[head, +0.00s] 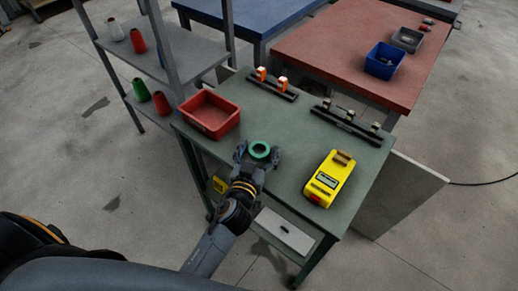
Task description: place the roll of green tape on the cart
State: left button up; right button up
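The roll of green tape (260,149) is a small ring at the middle of the head view, over the green top of the cart (290,140). My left gripper (259,154) reaches in from the near side, with a finger on each side of the roll. The fingers look shut on it. I cannot tell whether the roll touches the cart top or is held just above it. The roll's near edge is close to the gripper's palm. My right gripper is not in view.
On the cart stand a red bin (210,114), a yellow device (329,179) and two dark racks (272,84) (347,125). Bare top lies around the roll. A grey shelf (165,60) with cones stands left; a red table (350,45) and blue table (250,12) stand behind.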

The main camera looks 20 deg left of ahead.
pick_arm(q)
jog(key=shift+r, duration=0.15)
jog(key=shift+s, duration=0.15)
jog(key=s+r+b, duration=0.2)
jog(key=s, duration=0.9)
jog(key=shift+s+d, duration=0.25)
jog(key=shift+s, duration=0.05)
